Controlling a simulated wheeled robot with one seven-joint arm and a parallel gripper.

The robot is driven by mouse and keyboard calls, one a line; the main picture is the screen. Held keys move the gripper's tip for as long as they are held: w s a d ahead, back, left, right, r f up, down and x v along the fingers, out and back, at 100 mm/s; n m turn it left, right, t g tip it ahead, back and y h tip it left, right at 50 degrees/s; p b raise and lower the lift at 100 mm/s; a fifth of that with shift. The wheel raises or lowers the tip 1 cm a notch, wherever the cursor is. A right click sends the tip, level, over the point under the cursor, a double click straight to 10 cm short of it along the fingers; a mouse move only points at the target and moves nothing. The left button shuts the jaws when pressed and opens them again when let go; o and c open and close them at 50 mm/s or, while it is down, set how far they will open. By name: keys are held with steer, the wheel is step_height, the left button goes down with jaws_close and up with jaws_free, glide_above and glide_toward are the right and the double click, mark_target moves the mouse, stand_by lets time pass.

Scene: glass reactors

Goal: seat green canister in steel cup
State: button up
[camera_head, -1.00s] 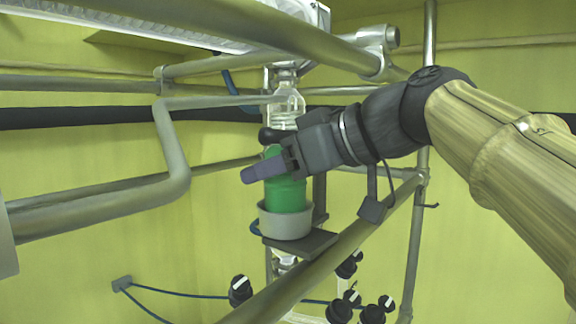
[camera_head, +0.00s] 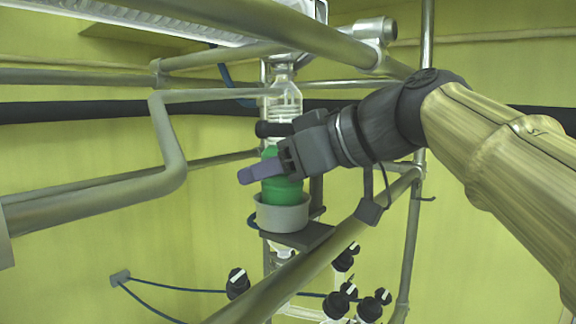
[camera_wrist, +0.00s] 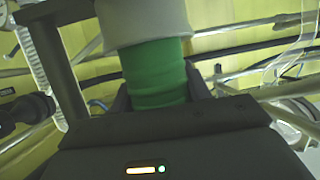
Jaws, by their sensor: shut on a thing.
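The green canister (camera_head: 283,191) stands upright with its lower end inside the grey steel cup (camera_head: 282,217). I cannot see whether its base touches the cup's floor. My gripper (camera_head: 272,170) is shut on the canister's upper part, coming in from the right above the rim. A purple finger crosses the near side of the canister. In the wrist view the canister (camera_wrist: 155,75) is between my fingers (camera_wrist: 158,90), and the cup (camera_wrist: 145,22) surrounds its far end at the top of the picture.
The cup sits on a dark bracket plate (camera_head: 305,237). A clear glass vessel (camera_head: 284,98) is above the canister, with a dark clamp (camera_head: 275,129) close by. Metal pipes (camera_head: 290,275) cross in front and overhead. Black-and-white knobs (camera_head: 340,300) are below.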

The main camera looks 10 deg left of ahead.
steer(key=shift+f, duration=0.25)
stand_by(0.3)
steer(key=o, duration=1.1)
steer(key=shift+o, duration=0.3)
steer(key=shift+d, duration=0.15)
steer(key=v, duration=0.6)
steer(key=shift+d+r, duration=0.2)
steer(key=shift+d, duration=0.15)
stand_by(0.8)
steer(key=shift+s, duration=0.15)
steer(key=f+v, duration=0.2)
steer(key=v, duration=0.8)
steer(key=shift+s+d+r, duration=0.2)
steer(key=shift+s+d, duration=0.15)
steer(key=shift+d, duration=0.2)
stand_by(0.4)
steer(key=shift+w, duration=0.1)
